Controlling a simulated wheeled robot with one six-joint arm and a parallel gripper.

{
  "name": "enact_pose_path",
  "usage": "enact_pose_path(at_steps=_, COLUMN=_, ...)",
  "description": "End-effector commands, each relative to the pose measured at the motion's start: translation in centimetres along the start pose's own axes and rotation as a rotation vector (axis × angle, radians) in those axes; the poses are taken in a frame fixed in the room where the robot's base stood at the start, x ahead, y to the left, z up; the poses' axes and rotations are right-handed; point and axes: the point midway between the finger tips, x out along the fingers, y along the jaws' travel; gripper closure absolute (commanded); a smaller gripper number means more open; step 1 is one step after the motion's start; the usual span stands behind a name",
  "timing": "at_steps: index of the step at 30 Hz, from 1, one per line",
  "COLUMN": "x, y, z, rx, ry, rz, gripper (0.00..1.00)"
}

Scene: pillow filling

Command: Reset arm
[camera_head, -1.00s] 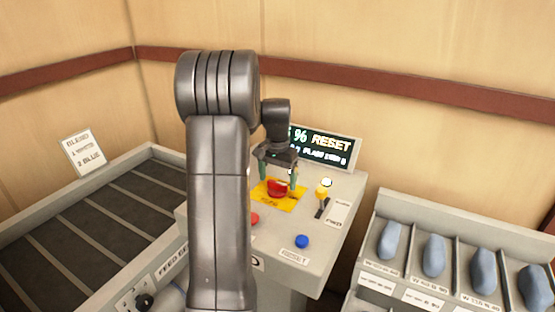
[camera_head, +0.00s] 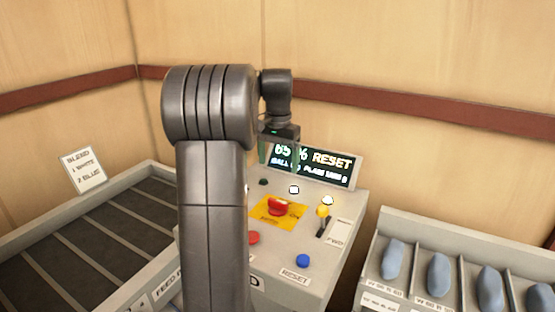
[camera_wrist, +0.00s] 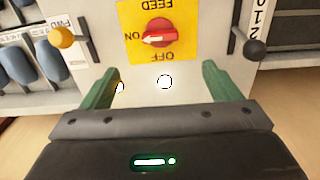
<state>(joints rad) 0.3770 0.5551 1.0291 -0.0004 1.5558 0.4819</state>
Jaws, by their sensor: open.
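My gripper (camera_head: 279,152) is raised in front of the display screen (camera_head: 336,172), above the back of the grey control panel (camera_head: 330,255). Its green fingers are apart and empty in the wrist view (camera_wrist: 158,82). The red rotary switch (camera_head: 278,207) sits on a yellow plate marked FEED, ON and OFF, clear of the fingers. In the wrist view the switch (camera_wrist: 158,36) has its pointer toward ON. My arm hides the panel's left part in the head view.
A yellow-knobbed lever (camera_head: 323,212), a red button (camera_head: 253,238) and a blue RESET button (camera_head: 302,261) are on the panel. A bin rack (camera_head: 390,222) with blue pieces stands right. A dark slatted tray (camera_head: 60,245) lies left, with a BLEND sign (camera_head: 84,170).

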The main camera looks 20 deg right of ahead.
Motion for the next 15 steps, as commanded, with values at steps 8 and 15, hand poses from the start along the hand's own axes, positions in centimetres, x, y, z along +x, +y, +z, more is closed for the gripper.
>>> enact_pose_path(at_steps=8, x=0.3, y=0.0, z=0.0, rx=0.000, ry=-0.001, rz=0.001, gripper=0.16)
enact_pose_path(at_steps=15, x=3.5, y=0.0, z=0.1, rx=0.000, ry=-0.004, rz=0.002, gripper=0.16)
